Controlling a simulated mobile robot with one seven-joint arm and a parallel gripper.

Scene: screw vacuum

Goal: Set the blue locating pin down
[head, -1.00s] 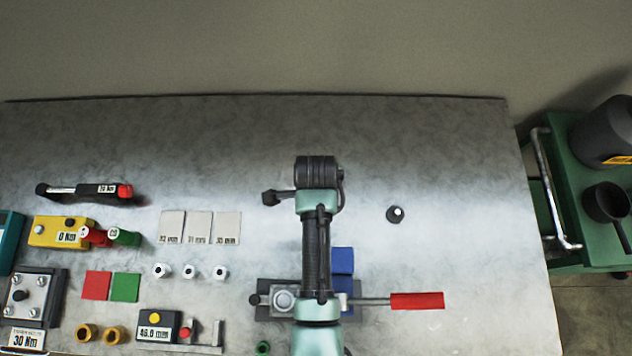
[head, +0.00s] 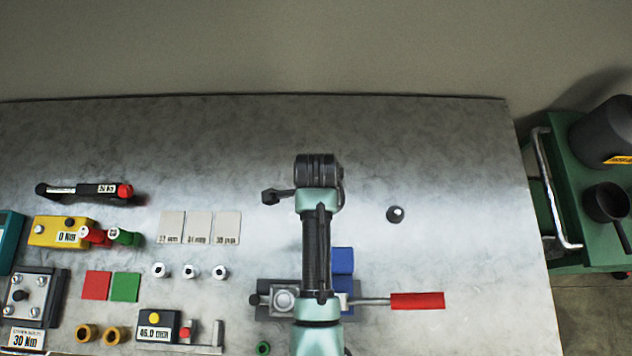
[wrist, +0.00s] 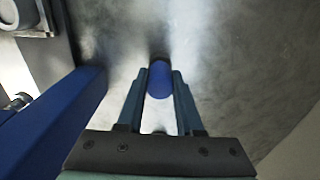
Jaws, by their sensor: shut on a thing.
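The blue locating pin (wrist: 160,80) shows in the wrist view as a short blue cylinder between the fingertips of my gripper (wrist: 159,85). My gripper is shut on it. A grey surface lies beyond the pin; I cannot tell whether the pin touches it. In the head view my arm hides the gripper and the pin. A blue block (head: 342,260) shows just right of my arm, and a long blue part (wrist: 60,120) runs along the left of my gripper in the wrist view.
A grey fixture (head: 272,287) and a red-handled lever (head: 416,301) lie by my arm. White nuts (head: 190,271), pads, gauges and tools fill the left. The bench's right part is mostly clear.

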